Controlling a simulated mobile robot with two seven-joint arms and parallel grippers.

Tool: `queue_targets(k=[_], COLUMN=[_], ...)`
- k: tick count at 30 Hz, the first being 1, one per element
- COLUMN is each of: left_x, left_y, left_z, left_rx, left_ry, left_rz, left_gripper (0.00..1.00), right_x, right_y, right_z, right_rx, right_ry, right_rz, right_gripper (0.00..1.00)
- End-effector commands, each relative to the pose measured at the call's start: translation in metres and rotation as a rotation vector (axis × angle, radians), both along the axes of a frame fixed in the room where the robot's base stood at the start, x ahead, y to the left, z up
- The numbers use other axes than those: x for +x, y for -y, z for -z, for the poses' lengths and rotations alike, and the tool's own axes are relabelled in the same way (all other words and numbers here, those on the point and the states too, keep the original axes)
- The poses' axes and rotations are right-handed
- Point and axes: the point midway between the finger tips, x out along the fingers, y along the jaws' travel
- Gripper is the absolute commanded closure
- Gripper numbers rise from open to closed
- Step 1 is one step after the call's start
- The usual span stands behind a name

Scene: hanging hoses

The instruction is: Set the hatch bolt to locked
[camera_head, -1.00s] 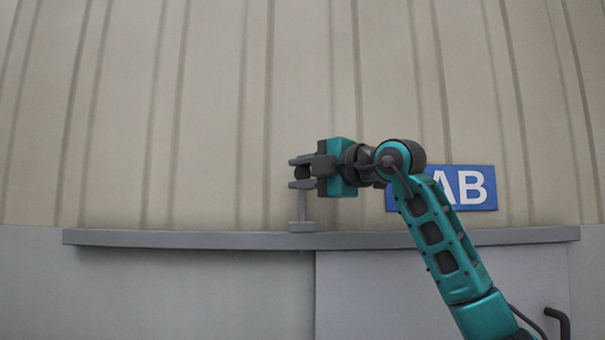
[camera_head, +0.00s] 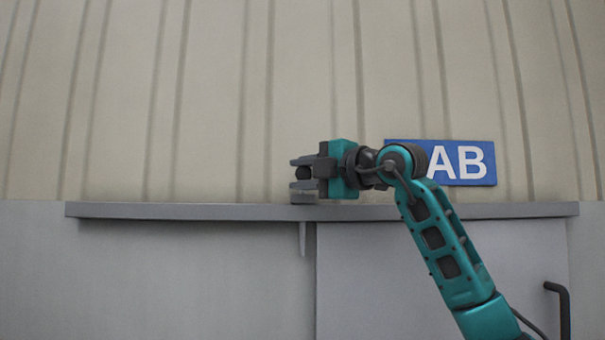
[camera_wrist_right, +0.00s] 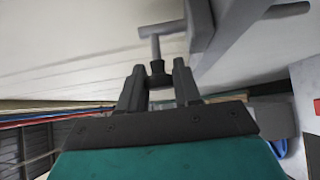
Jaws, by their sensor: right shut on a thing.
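The hatch bolt's grey pin (camera_head: 303,238) sticks down below the rail, at the left edge of the hatch panel. Its dark knob (camera_head: 304,173) sits between the fingers of my right gripper (camera_head: 301,173), which is shut on it just above the rail. The grey guide block (camera_head: 303,198) on the rail is close under the lower finger. In the right wrist view, the knob (camera_wrist_right: 159,76) lies between the two fingertips (camera_wrist_right: 158,83), with its stem (camera_wrist_right: 155,45) running up to the block. My left gripper is not in view.
A long grey rail (camera_head: 180,211) runs across the wall. Below it is a grey hatch panel (camera_head: 440,285) with a dark bent handle (camera_head: 561,305) at right. A blue sign (camera_head: 465,163) is partly behind my arm. The wall left of the gripper is clear.

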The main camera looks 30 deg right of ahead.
Motion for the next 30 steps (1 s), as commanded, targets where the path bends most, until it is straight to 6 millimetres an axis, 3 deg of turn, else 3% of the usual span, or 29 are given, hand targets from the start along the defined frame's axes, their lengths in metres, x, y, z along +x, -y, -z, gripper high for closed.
queue_targets(k=[6,7,13,23,30], left_x=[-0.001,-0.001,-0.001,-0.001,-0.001], left_y=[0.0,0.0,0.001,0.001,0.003], left_z=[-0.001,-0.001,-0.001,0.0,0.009], left_rx=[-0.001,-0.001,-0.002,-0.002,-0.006], left_ry=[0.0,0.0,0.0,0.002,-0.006], left_rz=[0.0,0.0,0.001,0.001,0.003], left_gripper=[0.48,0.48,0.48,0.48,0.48], right_x=[0.003,0.003,0.003,-0.002,-0.041], right_y=[-0.002,-0.002,-0.002,0.0,0.01], right_z=[0.008,0.008,0.007,0.005,0.007], right_rx=[-0.007,-0.007,-0.006,-0.005,-0.006], right_ry=[-0.025,-0.026,-0.022,-0.015,-0.014], right_rz=[-0.003,-0.003,-0.003,-0.001,0.002], right_gripper=[1.0,0.65,0.46,0.44,0.44])
